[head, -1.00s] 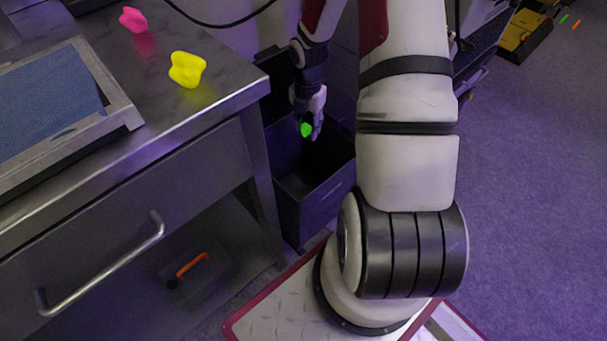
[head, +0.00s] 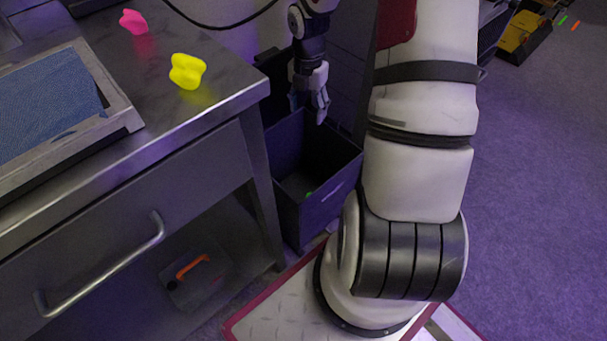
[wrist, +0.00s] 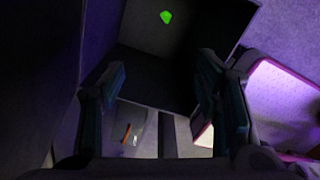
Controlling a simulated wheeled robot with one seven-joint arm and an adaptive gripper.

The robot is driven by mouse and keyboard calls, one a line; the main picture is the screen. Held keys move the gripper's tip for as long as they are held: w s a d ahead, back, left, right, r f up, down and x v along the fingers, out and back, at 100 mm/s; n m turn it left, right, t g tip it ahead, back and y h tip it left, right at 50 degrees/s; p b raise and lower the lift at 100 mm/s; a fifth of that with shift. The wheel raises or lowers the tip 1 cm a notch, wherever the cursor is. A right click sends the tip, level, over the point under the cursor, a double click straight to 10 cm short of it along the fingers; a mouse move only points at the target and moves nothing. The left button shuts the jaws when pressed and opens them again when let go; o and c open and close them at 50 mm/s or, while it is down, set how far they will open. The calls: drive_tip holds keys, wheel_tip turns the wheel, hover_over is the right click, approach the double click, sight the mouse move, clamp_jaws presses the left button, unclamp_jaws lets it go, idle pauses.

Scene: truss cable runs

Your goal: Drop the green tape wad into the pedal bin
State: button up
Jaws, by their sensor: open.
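The green tape wad (head: 308,194) lies on the floor inside the dark pedal bin (head: 335,200), mostly hidden by the bin's front wall in the head view. The wrist view shows the wad (wrist: 166,17) whole, near the top, inside the bin (wrist: 155,62). The bin's lid stands raised behind its opening. My gripper (head: 311,112) hangs above the bin, pointing down, apart from the wad. In the wrist view its two fingers (wrist: 163,88) are spread with nothing between them.
A steel bench (head: 215,85) stands left of the bin, carrying a yellow wad (head: 187,71), a pink wad (head: 133,21) and a framed blue mesh (head: 45,105). A box with an orange handle (head: 192,266) sits on its lower shelf.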

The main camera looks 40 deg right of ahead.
drive_tip(key=shift+r, duration=2.4)
